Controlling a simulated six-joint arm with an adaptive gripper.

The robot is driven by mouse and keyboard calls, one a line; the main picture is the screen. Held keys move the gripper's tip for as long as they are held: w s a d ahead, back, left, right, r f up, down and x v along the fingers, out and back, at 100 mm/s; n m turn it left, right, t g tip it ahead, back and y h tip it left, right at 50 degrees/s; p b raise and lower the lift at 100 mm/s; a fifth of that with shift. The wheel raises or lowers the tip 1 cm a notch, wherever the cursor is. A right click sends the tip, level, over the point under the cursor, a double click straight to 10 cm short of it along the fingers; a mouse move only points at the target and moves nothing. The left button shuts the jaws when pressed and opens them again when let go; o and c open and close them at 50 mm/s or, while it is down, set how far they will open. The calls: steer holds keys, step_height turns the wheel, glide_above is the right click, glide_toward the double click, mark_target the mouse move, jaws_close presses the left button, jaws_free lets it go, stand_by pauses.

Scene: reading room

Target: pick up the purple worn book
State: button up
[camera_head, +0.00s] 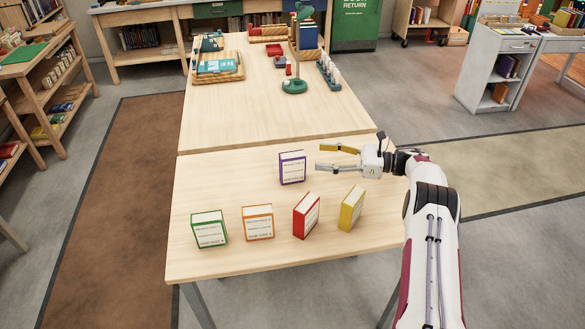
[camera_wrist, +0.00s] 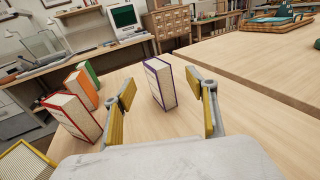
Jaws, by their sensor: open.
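The purple book (camera_head: 292,168) stands upright on the near table, behind the row of other books. Its front shows a white label with a purple border. My gripper (camera_head: 322,158) is open and empty, just to the right of the book, with its fingers pointing left toward it. In the wrist view the purple book (camera_wrist: 160,83) stands ahead, between the two yellow-padded fingers of my gripper (camera_wrist: 167,110) as seen from there. I cannot tell from these frames whether a finger touches it.
Green (camera_head: 209,229), orange (camera_head: 258,222), red (camera_head: 306,215) and yellow (camera_head: 351,208) books stand along the table's front (camera_head: 220,263). A green lamp (camera_head: 294,86), trays and a rack (camera_head: 328,74) stand on the far table. The table left of the purple book is clear.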

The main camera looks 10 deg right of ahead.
mark_target(300, 154)
steer(key=shift+x, duration=1.3)
steer(key=shift+x, duration=2.6)
steer(key=shift+s+a, duration=0.1)
steer(key=shift+s, duration=0.05)
jaws_close()
